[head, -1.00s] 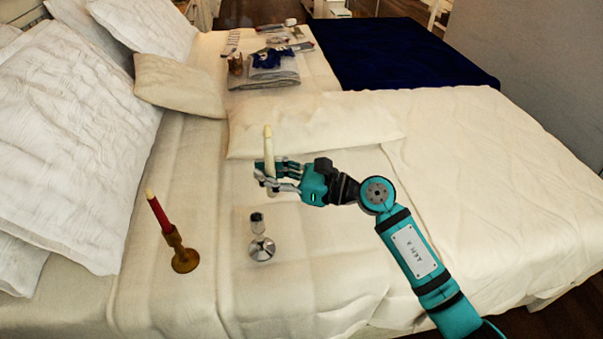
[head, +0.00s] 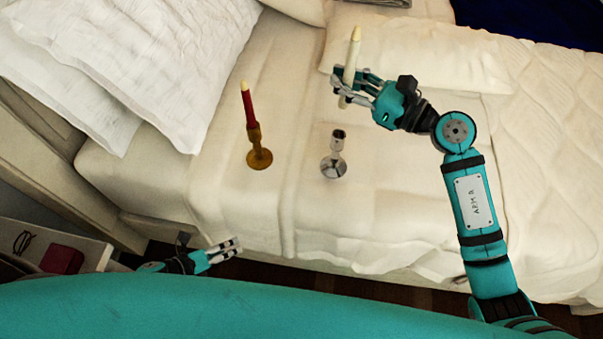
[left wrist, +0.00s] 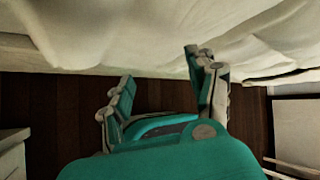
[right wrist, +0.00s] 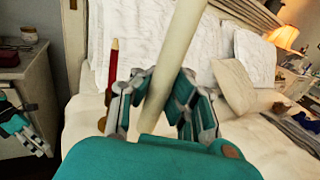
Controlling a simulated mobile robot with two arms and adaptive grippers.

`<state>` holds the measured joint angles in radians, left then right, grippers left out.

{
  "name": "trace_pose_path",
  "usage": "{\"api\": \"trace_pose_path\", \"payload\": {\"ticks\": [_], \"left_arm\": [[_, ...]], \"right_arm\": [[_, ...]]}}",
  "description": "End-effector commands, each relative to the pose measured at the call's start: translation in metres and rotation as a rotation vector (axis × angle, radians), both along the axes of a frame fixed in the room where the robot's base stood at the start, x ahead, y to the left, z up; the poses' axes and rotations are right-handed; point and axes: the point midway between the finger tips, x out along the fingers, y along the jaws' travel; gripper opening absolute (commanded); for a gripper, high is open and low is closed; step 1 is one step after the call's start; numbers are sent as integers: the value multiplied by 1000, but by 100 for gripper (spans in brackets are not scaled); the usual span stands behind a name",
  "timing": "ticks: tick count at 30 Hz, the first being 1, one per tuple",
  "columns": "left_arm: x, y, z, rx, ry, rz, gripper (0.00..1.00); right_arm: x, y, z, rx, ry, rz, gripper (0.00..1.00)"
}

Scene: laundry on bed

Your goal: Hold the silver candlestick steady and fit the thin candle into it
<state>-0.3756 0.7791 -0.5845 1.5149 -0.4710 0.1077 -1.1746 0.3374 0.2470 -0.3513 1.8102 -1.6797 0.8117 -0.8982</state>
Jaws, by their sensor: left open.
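The silver candlestick (head: 334,158) stands upright and empty on the bed. My right gripper (head: 350,88) is shut on the thin cream candle (head: 354,48) and holds it nearly upright above the bed, up and to the right of the candlestick. In the right wrist view the candle (right wrist: 172,62) runs tilted between the fingers. My left gripper (head: 232,247) is low beside the bed's near edge, open and empty, well away from the candlestick. The left wrist view shows its spread fingers (left wrist: 160,88) with nothing between them.
A red candle (head: 249,106) in a brass holder (head: 259,155) stands left of the silver candlestick. White pillows (head: 150,60) lie at the upper left. A nightstand (head: 45,240) with a dark red item is at the lower left. The bedspread around the candlestick is clear.

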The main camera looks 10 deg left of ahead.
Motion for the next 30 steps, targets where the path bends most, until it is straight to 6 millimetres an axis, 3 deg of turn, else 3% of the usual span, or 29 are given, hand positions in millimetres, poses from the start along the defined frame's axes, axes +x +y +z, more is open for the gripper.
{"api": "trace_pose_path", "payload": {"ticks": [1, 6, 12, 16, 21, 30], "left_arm": [[1, -19, 24, 28, -82, -139, 58], [3, -77, 96, 88, -353, -475, 58], [10, -129, 163, 131, -635, -670, 58], [25, -160, 202, 178, -832, -709, 58], [61, -182, 227, 264, -1005, -623, 58], [116, -191, 239, 416, -1111, -405, 58]], "right_arm": [[0, 0, 0, 0, 0, 0, 0], [0, 0, 0, 0, 0, 0, 0], [0, 0, 0, 0, 0, 0, 0], [0, 0, 0, 0, 0, 0, 0], [0, 0, 0, 0, 0, 0, 0], [0, 0, 0, 0, 0, 0, 0]]}}
